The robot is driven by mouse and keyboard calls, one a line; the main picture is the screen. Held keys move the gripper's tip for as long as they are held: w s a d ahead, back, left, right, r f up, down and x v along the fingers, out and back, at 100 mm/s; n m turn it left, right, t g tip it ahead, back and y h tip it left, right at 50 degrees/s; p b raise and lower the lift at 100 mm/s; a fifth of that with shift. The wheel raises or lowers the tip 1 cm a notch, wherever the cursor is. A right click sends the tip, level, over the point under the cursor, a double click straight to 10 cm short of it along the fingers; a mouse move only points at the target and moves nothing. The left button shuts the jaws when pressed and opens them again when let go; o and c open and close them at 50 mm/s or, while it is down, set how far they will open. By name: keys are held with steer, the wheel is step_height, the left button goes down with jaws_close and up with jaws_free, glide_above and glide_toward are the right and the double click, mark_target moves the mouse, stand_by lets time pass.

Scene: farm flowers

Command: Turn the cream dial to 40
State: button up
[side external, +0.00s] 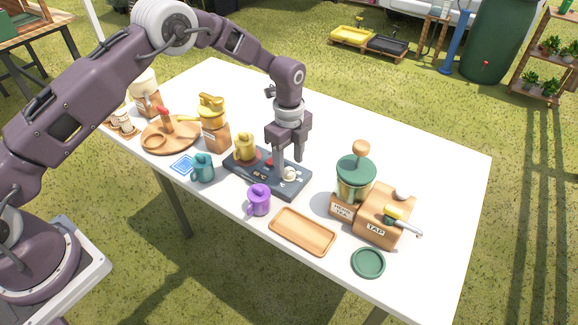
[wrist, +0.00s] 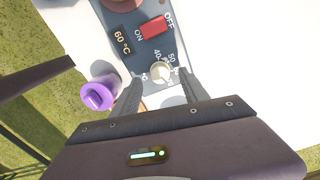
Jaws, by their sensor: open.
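The cream dial (wrist: 160,71) sits on the dark control panel (wrist: 141,22), with printed numbers around it; 40 and 50 can be read on its far side. It also shows in the side view (side external: 290,174), partly behind a finger. Which number the dial points at is too small to tell. My gripper (wrist: 160,78) is open and points down, with one finger on each side of the dial. In the side view my gripper (side external: 284,169) is low over the panel's right end. Whether the fingers touch the dial cannot be told.
On the panel are a red ON/OFF switch (wrist: 153,26), a 60 °C display (wrist: 122,41) and a yellow pot (side external: 244,148). A wooden tray (side external: 303,232) and the tap block (side external: 383,215) are to the right.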

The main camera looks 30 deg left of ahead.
mark_target(289, 174)
step_height(289, 174, down, 2)
steer(key=shift+f, duration=0.25)
jaws_close()
